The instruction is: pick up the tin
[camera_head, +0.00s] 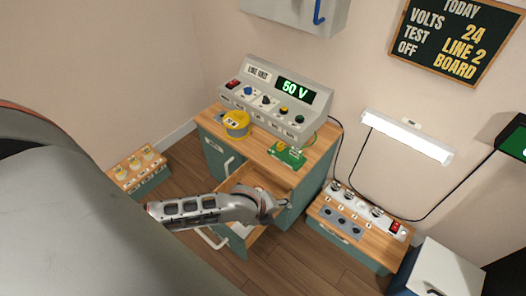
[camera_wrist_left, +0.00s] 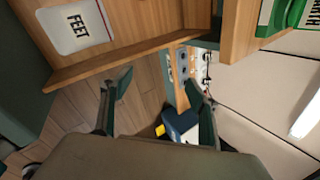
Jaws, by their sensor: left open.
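My left gripper (camera_head: 280,203) is over the drawer's right side, open and empty. Its spread fingers (camera_wrist_left: 158,92) are apart from the FEET container. My right gripper is not in view.
A low bench with sockets (camera_head: 345,222) stands right of the drawer. A small crate (camera_head: 140,168) stands left on the floor. The front floor is clear.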

